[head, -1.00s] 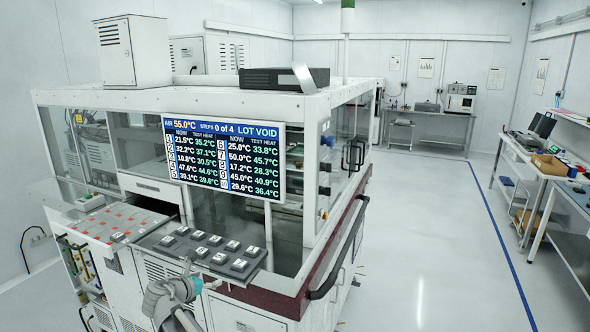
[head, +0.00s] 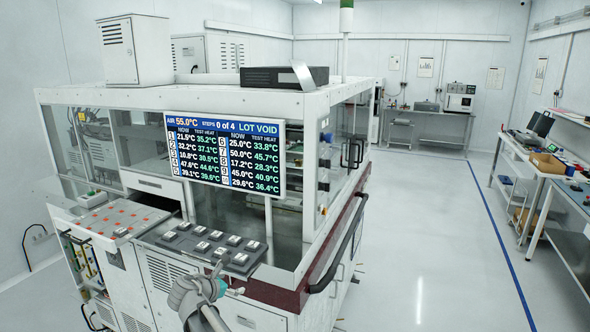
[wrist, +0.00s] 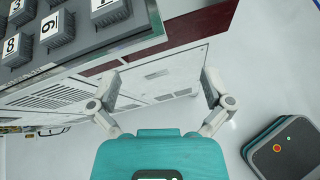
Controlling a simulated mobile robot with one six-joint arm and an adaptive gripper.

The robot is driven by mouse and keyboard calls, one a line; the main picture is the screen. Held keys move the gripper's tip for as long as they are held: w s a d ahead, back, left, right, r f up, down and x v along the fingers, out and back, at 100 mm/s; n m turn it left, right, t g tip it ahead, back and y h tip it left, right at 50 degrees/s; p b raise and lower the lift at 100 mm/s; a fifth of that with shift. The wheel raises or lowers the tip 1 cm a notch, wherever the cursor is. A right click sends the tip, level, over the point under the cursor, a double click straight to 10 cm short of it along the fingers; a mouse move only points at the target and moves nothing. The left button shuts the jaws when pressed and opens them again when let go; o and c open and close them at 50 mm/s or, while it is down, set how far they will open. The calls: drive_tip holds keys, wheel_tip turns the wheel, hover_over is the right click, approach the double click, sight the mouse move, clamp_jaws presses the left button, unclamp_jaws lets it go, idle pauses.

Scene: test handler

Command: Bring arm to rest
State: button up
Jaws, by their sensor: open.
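My arm's grey wrist (head: 190,298) shows at the bottom of the head view, in front of the test handler. My gripper (head: 228,281) is open and empty, beside the front right corner of the tray with numbered blocks. In the wrist view my gripper (wrist: 161,82) has its two fingers spread wide, with nothing between them. Behind the fingers are the handler's white lower panels and the floor. The tray's edge (wrist: 150,38) lies beyond the fingers at the upper left of that view.
The handler's dark tray (head: 250,268) carries several numbered grey blocks. To its left is a panel with orange marks (head: 98,222). The display (head: 224,155) reads LOT VOID. A black handle (head: 340,245) runs along the handler's right side. Open floor (head: 430,240) lies right, before workbenches (head: 530,165).

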drive_tip(key=s+d+f+m+g+b, duration=0.1)
drive_tip(key=s+d+f+m+g, duration=0.15)
drive_tip(key=d+m, duration=0.4)
drive_tip(key=s+d+f+m+g, duration=0.1)
drive_tip(key=d+f+m+g, duration=0.15)
drive_tip(key=d, duration=0.65)
drive_tip(key=s+d+f+m+g+b, duration=0.1)
drive_tip(key=s+d+f+m, duration=0.15)
drive_tip(key=d+m, duration=0.35)
drive_tip(key=s+d+f+m+g+y, duration=0.2)
drive_tip(key=s+d+m+y, duration=0.1)
drive_tip(key=s+d+m, duration=0.3)
drive_tip(key=s+d+f+m+g+y+b, duration=0.1)
drive_tip(key=s+d+f+m+g+y, duration=0.1)
drive_tip(key=s+d+m, duration=0.4)
drive_tip(key=shift+d+f+m+g+y, duration=0.4)
drive_tip(key=shift+d+f, duration=0.35)
drive_tip(key=shift+d, duration=0.45)
drive_tip(key=shift+c, duration=0.3)
